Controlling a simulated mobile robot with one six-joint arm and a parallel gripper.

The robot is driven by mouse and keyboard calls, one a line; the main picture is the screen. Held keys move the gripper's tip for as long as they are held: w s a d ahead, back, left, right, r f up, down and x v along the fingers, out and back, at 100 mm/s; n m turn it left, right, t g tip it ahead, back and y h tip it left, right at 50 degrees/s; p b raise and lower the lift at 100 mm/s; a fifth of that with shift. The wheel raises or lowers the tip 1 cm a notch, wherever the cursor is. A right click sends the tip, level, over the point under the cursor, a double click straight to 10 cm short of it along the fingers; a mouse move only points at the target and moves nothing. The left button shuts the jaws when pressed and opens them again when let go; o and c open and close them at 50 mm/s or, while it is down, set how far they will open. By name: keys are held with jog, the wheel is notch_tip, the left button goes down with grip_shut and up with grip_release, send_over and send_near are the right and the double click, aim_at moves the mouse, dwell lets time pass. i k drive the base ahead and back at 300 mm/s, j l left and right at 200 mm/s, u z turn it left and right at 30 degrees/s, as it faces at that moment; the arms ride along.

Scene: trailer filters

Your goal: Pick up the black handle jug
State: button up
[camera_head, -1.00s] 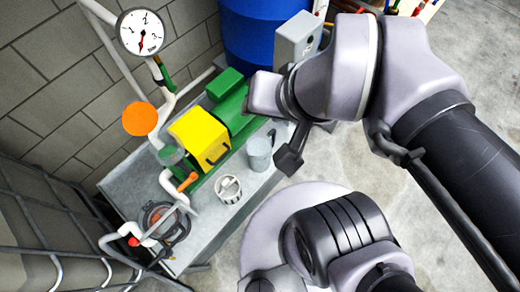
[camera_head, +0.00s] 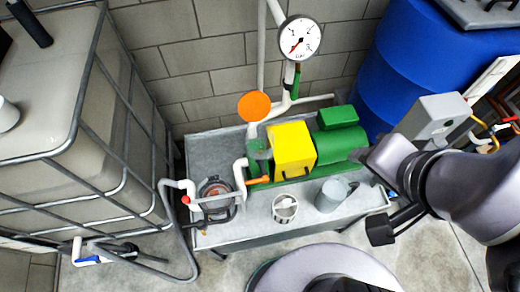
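A grey jug (camera_head: 331,196) stands upright on the metal bench (camera_head: 240,232), near its front edge. Its handle is on the right side; I cannot make out clearly whether the handle is black. A white, round, open container (camera_head: 285,208) stands left of it, with something across its top. My gripper (camera_head: 397,222) is at the right, in front of the bench end and apart from the jug. One dark fingertip shows clearly. The other finger is not clear, so its opening cannot be judged, and nothing is seen held.
A green pump (camera_head: 340,143) with a yellow guard (camera_head: 292,150) stands behind the jug. A round filter housing (camera_head: 216,190) and white pipes are on the left bench. A caged tank (camera_head: 60,110) stands left, a blue barrel (camera_head: 415,65) back right. A pressure gauge (camera_head: 299,38) rises behind.

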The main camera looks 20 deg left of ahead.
aim_at(336, 190)
jog(key=k+j+z, duration=0.1)
jog(key=z, duration=0.3)
jog(key=k+z, duration=0.45)
jog(key=k+l+z, duration=0.1)
jog(key=z, duration=0.3)
